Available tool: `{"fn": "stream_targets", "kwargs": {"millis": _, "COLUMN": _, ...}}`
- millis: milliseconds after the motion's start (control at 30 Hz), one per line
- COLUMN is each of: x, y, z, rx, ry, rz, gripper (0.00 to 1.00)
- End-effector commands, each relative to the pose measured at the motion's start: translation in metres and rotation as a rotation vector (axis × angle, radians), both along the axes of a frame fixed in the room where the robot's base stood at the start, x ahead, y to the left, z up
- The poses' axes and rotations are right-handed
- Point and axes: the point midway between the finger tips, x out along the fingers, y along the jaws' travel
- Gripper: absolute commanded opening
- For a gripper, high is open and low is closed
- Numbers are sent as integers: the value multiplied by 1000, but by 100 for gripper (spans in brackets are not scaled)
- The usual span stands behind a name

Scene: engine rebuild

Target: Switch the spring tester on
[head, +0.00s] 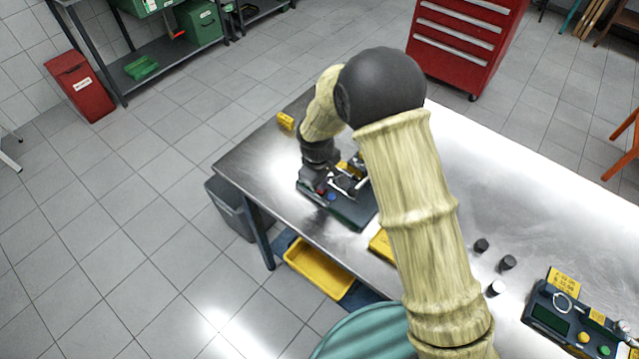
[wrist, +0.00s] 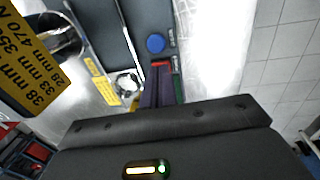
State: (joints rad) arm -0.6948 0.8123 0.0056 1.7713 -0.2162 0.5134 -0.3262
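A dark grey-green bench device (head: 350,212), which looks like the spring tester, sits near the table's left end. Its panel also shows in the wrist view (wrist: 200,20). A round blue button (wrist: 155,43) is on the panel, and a small red part, perhaps a switch (wrist: 161,64), lies just below it in the picture. My gripper (wrist: 160,82) points down at the panel with its fingers close together, right at the red part. Contact cannot be told. The fingers partly hide the red part, and its position is unclear. A yellow card (wrist: 28,70) bears mm and N figures.
A second dark device (head: 550,318) with a screen and coloured buttons stands at the table's lower right. Several small cylinders (head: 508,262) stand left of it. A yellow bin (head: 318,268) is below the table edge.

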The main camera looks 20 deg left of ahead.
Motion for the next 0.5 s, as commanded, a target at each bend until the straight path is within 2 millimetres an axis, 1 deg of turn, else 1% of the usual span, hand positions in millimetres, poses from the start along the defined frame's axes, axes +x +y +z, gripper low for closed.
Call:
{"fn": "stream_targets", "kwargs": {"millis": 33, "x": 0, "y": 0, "z": 14, "rx": 3, "ry": -2, "rz": -2, "gripper": 0}}
{"fn": "stream_targets", "kwargs": {"millis": 167, "x": -6, "y": 4, "z": 33, "rx": 8, "ry": -2, "rz": 1, "gripper": 0}}
{"fn": "stream_targets", "kwargs": {"millis": 267, "x": -7, "y": 6, "z": 42, "rx": 12, "ry": -3, "rz": 0, "gripper": 0}}
{"fn": "stream_targets", "kwargs": {"millis": 367, "x": -8, "y": 5, "z": 57, "rx": 12, "ry": -3, "rz": -3, "gripper": 0}}
{"fn": "stream_targets", "kwargs": {"millis": 500, "x": -10, "y": 5, "z": 82, "rx": 14, "ry": -4, "rz": -5, "gripper": 0}}
